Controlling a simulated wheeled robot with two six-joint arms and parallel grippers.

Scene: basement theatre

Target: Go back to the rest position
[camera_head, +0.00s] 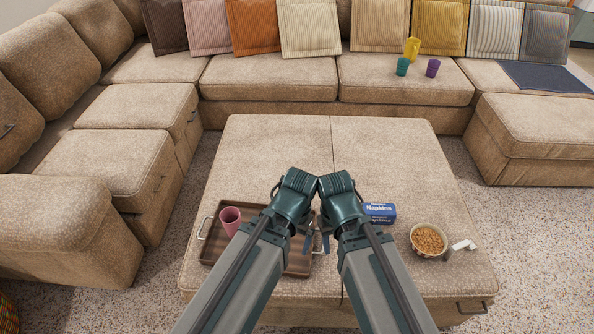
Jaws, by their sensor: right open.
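My two arms reach in from the bottom of the head view, side by side over the beige ottoman (400,160). Their wrists almost meet at the middle. My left gripper (307,242) points down above the right part of a brown wooden tray (225,257); its fingers are mostly hidden, so I cannot tell whether it is open. My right gripper (325,242) is open and hangs down beside it, left of a blue napkins box (380,212). Nothing shows held in either gripper.
A pink cup (230,219) stands on the tray. A bowl of snacks (428,240) and a small white object (461,245) sit at the ottoman's right. The ottoman's far half is clear.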

